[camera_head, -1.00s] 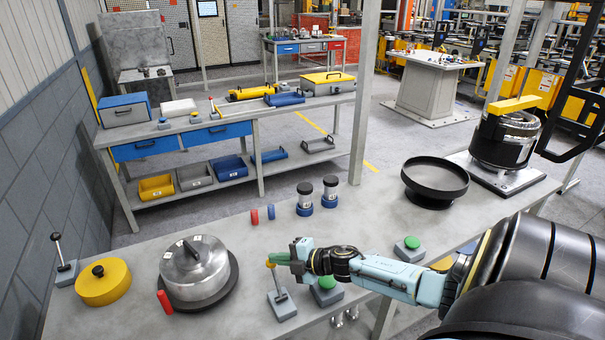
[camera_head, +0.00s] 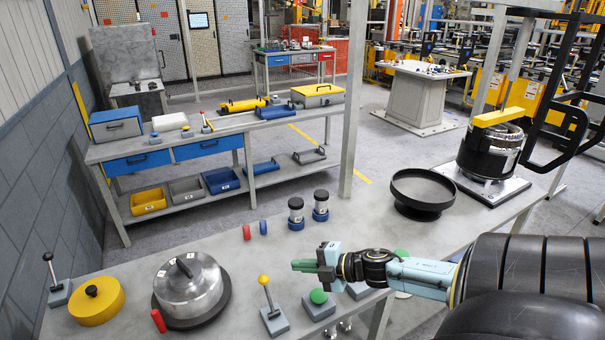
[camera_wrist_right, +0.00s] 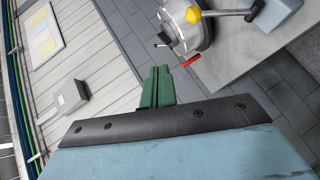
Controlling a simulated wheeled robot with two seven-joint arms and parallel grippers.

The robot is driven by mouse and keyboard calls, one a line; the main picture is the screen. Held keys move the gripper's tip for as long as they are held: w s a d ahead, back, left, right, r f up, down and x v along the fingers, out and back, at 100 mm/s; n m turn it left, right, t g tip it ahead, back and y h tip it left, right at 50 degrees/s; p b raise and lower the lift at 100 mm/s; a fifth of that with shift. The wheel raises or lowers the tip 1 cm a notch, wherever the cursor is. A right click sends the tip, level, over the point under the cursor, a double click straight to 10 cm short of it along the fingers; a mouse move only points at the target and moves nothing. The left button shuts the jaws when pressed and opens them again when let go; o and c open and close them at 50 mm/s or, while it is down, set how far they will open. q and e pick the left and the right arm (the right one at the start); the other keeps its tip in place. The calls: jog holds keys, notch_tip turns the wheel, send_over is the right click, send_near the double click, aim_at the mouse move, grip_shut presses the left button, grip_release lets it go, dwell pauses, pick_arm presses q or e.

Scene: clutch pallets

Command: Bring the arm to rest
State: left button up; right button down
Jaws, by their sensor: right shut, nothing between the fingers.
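My right gripper (camera_head: 304,266) comes in from the right in the head view, above the front of the workbench. Its green fingers are shut and empty, pointing left. They also show shut in the right wrist view (camera_wrist_right: 157,86). A lever with a yellow ball knob (camera_head: 264,281) stands on its grey base to the left of the fingers, apart from them. A green push button (camera_head: 318,297) on a grey box is just below the gripper. A second green button (camera_head: 401,254) is partly hidden behind my right arm. My left gripper is not in view.
On the workbench (camera_head: 375,229) stand a silver domed cover (camera_head: 189,285), a yellow disc (camera_head: 97,301), a black-knobbed lever (camera_head: 53,276), a red cylinder (camera_head: 158,321), two dark-capped jars (camera_head: 296,214) and a black round tray (camera_head: 422,191). The bench middle behind the gripper is clear.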

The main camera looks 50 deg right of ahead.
dwell(0.6)
jog(key=s+a+m+g+h, duration=0.2)
jog(key=s+a+m+g, duration=0.3)
jog(key=s+a+m, duration=0.55)
jog(key=s+a+m+g+h, duration=0.3)
jog(key=s+a+m+g, duration=0.3)
jog(key=a, duration=0.7)
notch_tip(320, 180, down, 32)
jog(key=s+b, duration=0.3)
jog(key=b, duration=0.5)
jog(key=s+d+f+b, duration=0.1)
jog(key=s+f+b, duration=0.3)
jog(key=s+f, duration=0.4)
jog(key=s+d+f+g+b, duration=0.1)
jog(key=s+f+b, duration=0.3)
jog(key=s+f, duration=0.4)
notch_tip(320, 180, down, 8)
jog(key=shift+s+d+r+g, duration=0.1)
jog(key=shift+s+d+g, duration=0.2)
jog(key=shift+d, duration=0.45)
